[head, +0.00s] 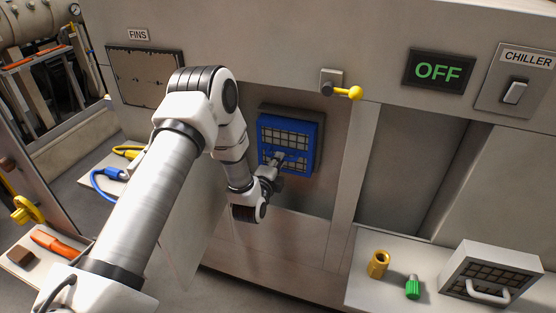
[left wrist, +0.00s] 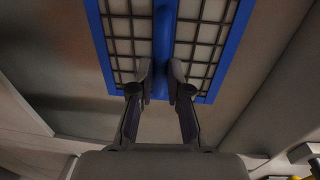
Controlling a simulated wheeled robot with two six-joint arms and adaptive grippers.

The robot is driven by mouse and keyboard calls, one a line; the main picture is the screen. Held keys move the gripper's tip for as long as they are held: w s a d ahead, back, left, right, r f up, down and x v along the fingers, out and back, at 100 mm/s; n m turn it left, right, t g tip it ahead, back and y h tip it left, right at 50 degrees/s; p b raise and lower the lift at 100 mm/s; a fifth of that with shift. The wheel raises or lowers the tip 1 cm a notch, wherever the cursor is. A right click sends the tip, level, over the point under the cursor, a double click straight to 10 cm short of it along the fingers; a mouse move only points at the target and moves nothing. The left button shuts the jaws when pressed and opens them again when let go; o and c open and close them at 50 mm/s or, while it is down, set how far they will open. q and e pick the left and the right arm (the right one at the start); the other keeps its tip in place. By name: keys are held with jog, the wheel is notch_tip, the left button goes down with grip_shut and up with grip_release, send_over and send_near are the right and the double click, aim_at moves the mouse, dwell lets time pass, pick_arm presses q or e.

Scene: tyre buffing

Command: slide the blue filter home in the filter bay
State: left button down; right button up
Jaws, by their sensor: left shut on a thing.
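The blue filter (head: 297,129) has a blue frame around a pale grid and stands upright at the filter bay (head: 318,140), a dark-edged opening in the machine's recessed panel. I cannot tell how deep the filter sits in it. My left gripper (head: 279,158) is shut on the filter's blue middle bar. In the left wrist view the fingertips (left wrist: 162,82) close from both sides on this bar, and the filter (left wrist: 205,45) fills the top of the view. My arm hides part of the panel left of the bay. My right gripper is not in view.
A yellow-knobbed latch (head: 345,92) sits above the bay. A shelf at lower right holds a brass fitting (head: 378,263), a green-capped part (head: 412,287) and a grey filter with a handle (head: 491,273). An open door panel (head: 193,235) stands behind my arm.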

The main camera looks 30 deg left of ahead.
aim_at(284, 150)
pick_arm(q)
jog(key=shift+f, duration=0.15)
jog(key=shift+w, duration=0.1)
jog(key=shift+b+x, duration=0.35)
jog(key=shift+x, duration=0.65)
jog(key=shift+a, duration=0.1)
dwell(0.3)
jog(key=shift+p, duration=0.35)
jog(key=shift+r, duration=0.35)
jog(key=shift+w+a, duration=0.15)
jog(key=shift+w, duration=0.15)
